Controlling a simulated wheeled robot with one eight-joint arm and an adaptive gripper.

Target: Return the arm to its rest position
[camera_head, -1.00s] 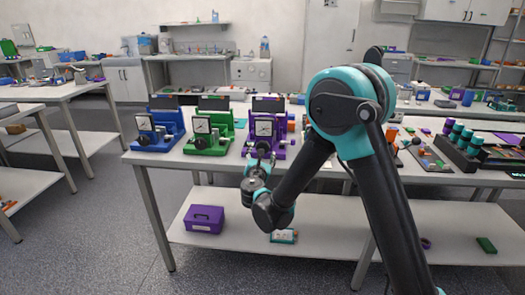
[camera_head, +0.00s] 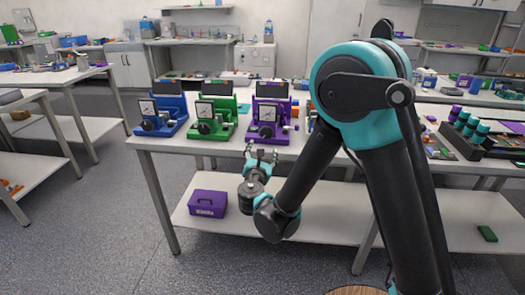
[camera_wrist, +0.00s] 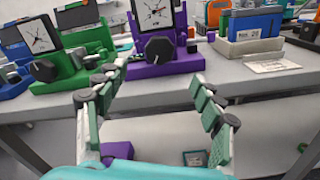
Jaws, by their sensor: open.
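My gripper (camera_head: 262,155) is open and empty, in front of the bench's front edge and below the purple device (camera_head: 268,121). In the wrist view my gripper (camera_wrist: 160,74) shows its two jointed fingers spread apart, with nothing between them. The purple device's dial and black knob stand beyond the fingertips in that view. My arm is bent, with its large teal elbow high at the right and the forearm running down to the left.
A green device (camera_head: 213,120) and a blue device (camera_head: 161,115) stand left of the purple one on the bench (camera_head: 225,146). A purple box (camera_head: 207,203) sits on the lower shelf. Black racks (camera_head: 465,143) stand at the right. The floor at front left is clear.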

